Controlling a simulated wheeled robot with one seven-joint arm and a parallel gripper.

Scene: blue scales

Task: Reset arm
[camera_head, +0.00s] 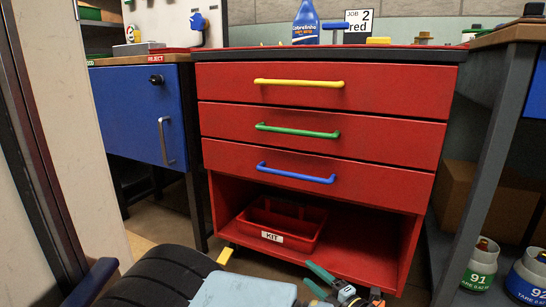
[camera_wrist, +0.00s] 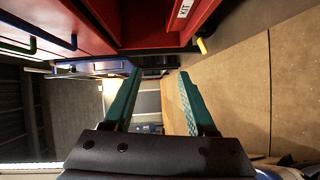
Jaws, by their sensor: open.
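My gripper (camera_head: 319,278) shows at the bottom of the head view, low in front of the red drawer cabinet (camera_head: 325,172). In the wrist view my gripper (camera_wrist: 158,85) has its two green fingers apart with nothing between them. The red tray (camera_head: 283,222) labelled KIT sits in the open bay under the drawers, behind and left of my gripper. The tray (camera_wrist: 206,12) also shows at the top of the wrist view. Its inside is mostly hidden.
The drawers with yellow (camera_head: 298,83), green (camera_head: 297,130) and blue (camera_head: 296,172) handles look shut. A blue cabinet (camera_head: 135,118) stands left. Containers marked 91 (camera_head: 481,266) and 92 (camera_head: 527,278) stand right. A blue bottle (camera_head: 306,24) stands on the cabinet top.

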